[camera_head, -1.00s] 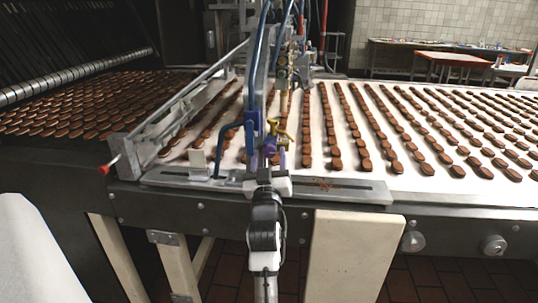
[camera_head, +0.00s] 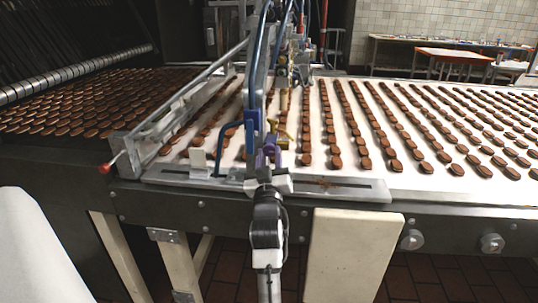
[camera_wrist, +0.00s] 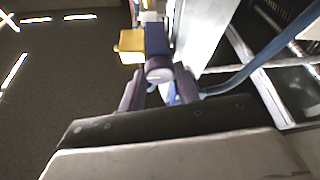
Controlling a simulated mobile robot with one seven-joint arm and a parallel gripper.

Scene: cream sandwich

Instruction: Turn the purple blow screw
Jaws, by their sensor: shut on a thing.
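The purple blow screw (camera_wrist: 160,69) shows in the wrist view as a round purple knob with a pale end face, below a dark blue block. My gripper (camera_wrist: 158,85) has its two purple-grey fingers on either side of the knob and is shut on it. In the head view my gripper (camera_head: 268,155) is at the front edge of the conveyor, at the foot of the blue upright fixture (camera_head: 252,122). The screw is hard to tell from the purple fingers there. A yellow block (camera_wrist: 130,46) sits left of the screw in the wrist view.
Rows of brown biscuits (camera_head: 335,150) lie on the white conveyor (camera_head: 440,185) behind and right of my gripper. A slotted metal rail (camera_head: 350,190) runs along the front edge. A red-tipped lever (camera_head: 105,168) sticks out at left. A blue hose (camera_wrist: 245,75) passes close on the right.

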